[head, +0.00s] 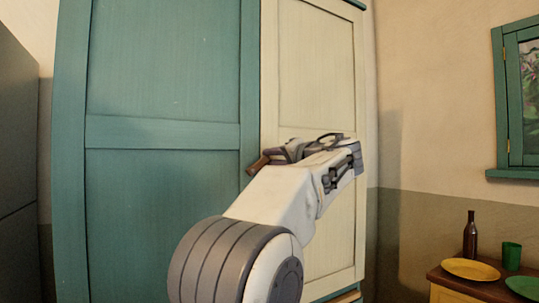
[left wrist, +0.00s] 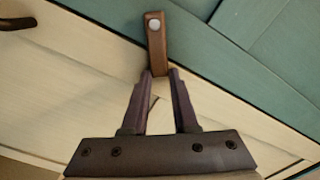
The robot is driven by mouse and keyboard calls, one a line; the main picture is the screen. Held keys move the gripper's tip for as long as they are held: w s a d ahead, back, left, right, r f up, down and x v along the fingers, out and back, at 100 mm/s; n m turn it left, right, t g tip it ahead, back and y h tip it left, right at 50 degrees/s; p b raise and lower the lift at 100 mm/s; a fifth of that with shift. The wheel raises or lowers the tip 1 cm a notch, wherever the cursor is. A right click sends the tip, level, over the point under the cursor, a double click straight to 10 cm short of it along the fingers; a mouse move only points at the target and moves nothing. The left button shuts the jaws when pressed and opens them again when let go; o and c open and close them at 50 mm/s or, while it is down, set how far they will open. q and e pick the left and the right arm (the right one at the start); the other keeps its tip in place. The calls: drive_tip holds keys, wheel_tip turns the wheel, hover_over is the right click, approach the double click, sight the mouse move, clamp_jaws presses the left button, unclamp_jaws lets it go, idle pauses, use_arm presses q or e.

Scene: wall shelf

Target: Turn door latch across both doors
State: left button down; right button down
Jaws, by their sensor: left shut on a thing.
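The latch is a short brown wooden bar with a pale round pivot; it shows in the left wrist view (left wrist: 155,45) and its end shows in the head view (head: 257,164). Its pivot end lies on the teal door (head: 165,190), and its other end reaches over the seam toward the cream door (head: 315,80). My left gripper (left wrist: 158,74) is shut on that free end, with a finger on each side. In the head view my left gripper (head: 272,158) is at the seam, and my arm hides part of the cream door. My right gripper is not in view.
A dark handle (left wrist: 15,23) is on the cream door in the left wrist view. A green-framed window (head: 515,100) is on the right wall.

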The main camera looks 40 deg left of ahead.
use_arm(q)
drive_tip(key=f+m, duration=0.1)
drive_tip(key=m, duration=0.2)
drive_tip(key=w+f+m, duration=0.1)
drive_tip(key=m, duration=0.1)
drive_tip(key=shift+d+f, duration=0.25)
drive_tip(key=shift+f, duration=0.05)
drive_tip(key=shift+m, duration=0.3)
drive_tip(key=c, duration=0.7)
unclamp_jaws()
drive_tip(key=b+v, duration=0.1)
drive_tip(key=v, duration=0.9)
drive_tip(key=shift+s+d+f+b, duration=0.1)
drive_tip(key=shift+d+b, duration=0.05)
drive_tip(key=shift+b, duration=0.15)
